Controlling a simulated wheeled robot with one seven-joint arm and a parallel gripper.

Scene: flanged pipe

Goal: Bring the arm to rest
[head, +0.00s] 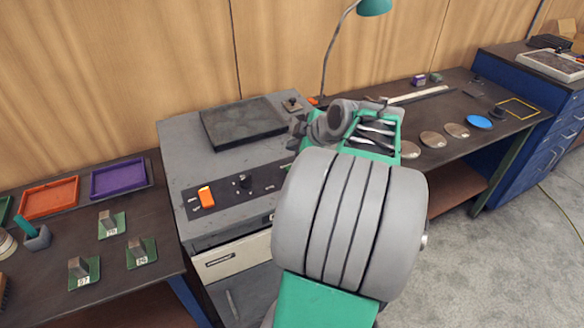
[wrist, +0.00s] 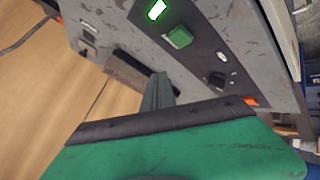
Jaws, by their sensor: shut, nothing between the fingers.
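My arm rises from the bottom of the head view, with a big grey joint and green links in front of the grey machine. It bends back toward the machine top, and I cannot clearly make out the fingertips there. In the wrist view my gripper (wrist: 158,92) shows as narrow grey-green fingers, shut together and empty.
The grey machine (head: 180,150) has a dark plate (head: 242,122) on top and an orange switch (head: 206,197) in front. The left bench holds an orange tray (head: 50,198), a purple tray (head: 118,179) and small blocks. Several discs lie on the right bench; a lamp (head: 374,6) stands behind.

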